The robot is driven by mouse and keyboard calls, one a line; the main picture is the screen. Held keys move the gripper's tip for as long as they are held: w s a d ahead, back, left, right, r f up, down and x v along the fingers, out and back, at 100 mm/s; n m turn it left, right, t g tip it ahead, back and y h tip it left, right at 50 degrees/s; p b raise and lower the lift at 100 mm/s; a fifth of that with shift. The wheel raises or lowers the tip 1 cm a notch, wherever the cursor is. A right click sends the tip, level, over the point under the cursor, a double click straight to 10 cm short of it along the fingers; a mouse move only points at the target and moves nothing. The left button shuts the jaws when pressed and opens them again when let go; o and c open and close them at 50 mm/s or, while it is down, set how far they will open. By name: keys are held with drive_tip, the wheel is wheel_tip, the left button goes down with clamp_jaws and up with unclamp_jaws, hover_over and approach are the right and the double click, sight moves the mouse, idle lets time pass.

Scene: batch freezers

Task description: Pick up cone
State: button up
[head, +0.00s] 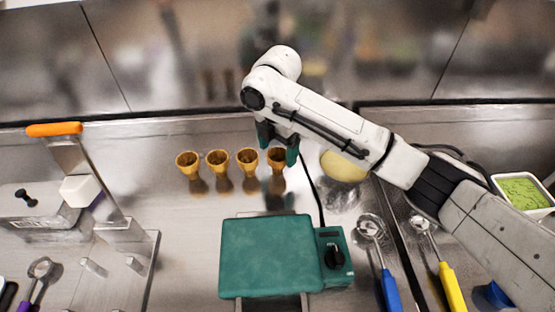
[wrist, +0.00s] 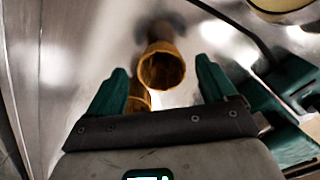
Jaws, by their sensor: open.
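Several brown wafer cones stand upright in a row on the steel counter in the head view. The rightmost cone (head: 277,157) is at my gripper (head: 279,150), whose green fingers appear on either side of it. In the wrist view this cone (wrist: 161,68) shows its open rim between and slightly beyond the fingertips of my gripper (wrist: 163,70). The fingers are spread and a gap shows on each side of the cone. The other cones, such as the leftmost one (head: 187,162), stand to the left.
A green scale-like device (head: 268,255) with a black knob sits in front of the cones, its cable running behind. A pale yellow round item (head: 343,166) lies right of the gripper. Scoops with blue (head: 389,290) and yellow (head: 452,288) handles lie at right. An acrylic stand (head: 120,265) is left.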

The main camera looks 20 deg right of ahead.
sight(278, 157)
drive_tip(key=shift+s+f, duration=0.1)
drive_tip(key=shift+f, duration=1.4)
drive_tip(key=c, duration=1)
drive_tip(key=shift+r, duration=0.1)
